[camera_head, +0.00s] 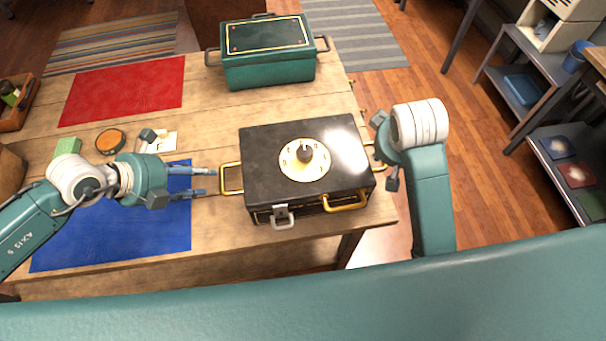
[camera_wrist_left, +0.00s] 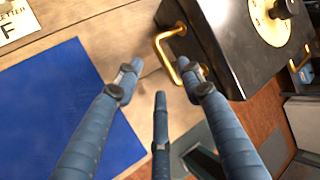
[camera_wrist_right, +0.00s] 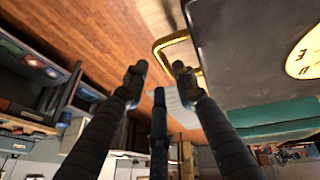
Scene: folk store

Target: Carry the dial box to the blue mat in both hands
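The dial box (camera_head: 262,150) is black with a cream dial on top and gold handles. It sits on the wooden table, right of the blue mat (camera_head: 110,238). My left gripper (camera_head: 200,182) is open and empty, just left of the box's left handle (camera_head: 224,180). In the left wrist view that handle (camera_wrist_left: 160,42) lies just beyond the fingertips. My right gripper (camera_head: 384,150) is at the box's right side, its fingers mostly hidden in the head view. In the right wrist view its fingers (camera_wrist_right: 159,69) are apart, near the right handle (camera_wrist_right: 160,44), with nothing between them.
A green chest (camera_head: 268,70) stands behind the box. A red mat (camera_head: 125,88) lies at the back left. An orange-topped round tin (camera_head: 110,141), a green block (camera_head: 68,146) and a card (camera_head: 165,141) lie behind the blue mat. A shelf (camera_head: 545,110) stands at right.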

